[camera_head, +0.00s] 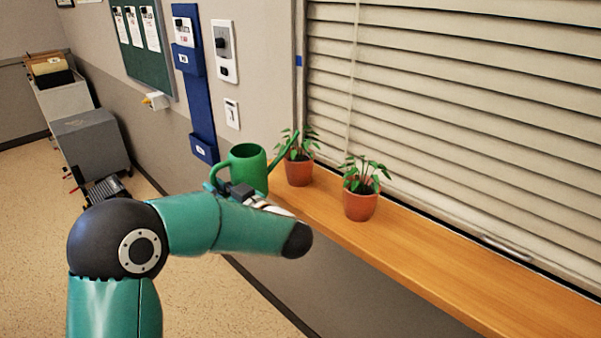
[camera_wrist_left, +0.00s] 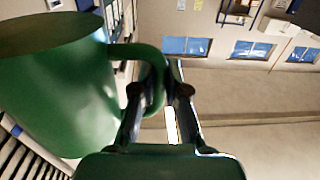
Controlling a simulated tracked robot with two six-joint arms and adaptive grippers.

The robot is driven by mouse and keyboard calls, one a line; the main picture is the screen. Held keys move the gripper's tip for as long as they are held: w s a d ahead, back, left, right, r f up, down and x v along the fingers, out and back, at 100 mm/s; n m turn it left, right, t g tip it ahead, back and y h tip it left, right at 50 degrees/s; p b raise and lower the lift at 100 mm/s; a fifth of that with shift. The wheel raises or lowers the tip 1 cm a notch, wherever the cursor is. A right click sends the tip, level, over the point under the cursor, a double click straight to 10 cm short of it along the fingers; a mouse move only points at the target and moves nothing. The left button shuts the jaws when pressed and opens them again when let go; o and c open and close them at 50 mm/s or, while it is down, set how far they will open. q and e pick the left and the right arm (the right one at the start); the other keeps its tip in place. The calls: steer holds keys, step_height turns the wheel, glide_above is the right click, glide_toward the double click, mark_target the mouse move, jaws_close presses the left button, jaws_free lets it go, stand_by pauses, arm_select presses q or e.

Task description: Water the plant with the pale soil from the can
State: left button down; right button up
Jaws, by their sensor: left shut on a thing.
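The green watering can (camera_head: 248,168) is upright at the left end of the sill, and its spout points right, its tip at the leaves of the left potted plant (camera_head: 299,172). My left gripper (camera_head: 228,188) is shut on the can's handle, partly hidden behind my arm. In the left wrist view the can's body (camera_wrist_left: 60,90) fills the left side, with its handle between the fingers of my gripper (camera_wrist_left: 160,92). A second potted plant (camera_head: 360,204) stands to the right. Both pots are terracotta; leaves hide the soil, so I cannot tell which is pale. My right gripper is out of view.
The plants stand on a wooden sill (camera_head: 440,250) below closed blinds (camera_head: 450,110). The sill right of the second plant is clear. A blue wall holder (camera_head: 196,90) and a white wall box (camera_head: 224,50) hang behind the can. A grey cabinet (camera_head: 90,140) stands far left.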

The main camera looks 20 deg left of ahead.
mark_target(213, 171)
arm_select(q)
steer(key=shift+r, duration=0.15)
steer(key=shift+r+p, duration=2.15)
steer(key=shift+r, duration=0.3)
steer(key=shift+f, duration=0.1)
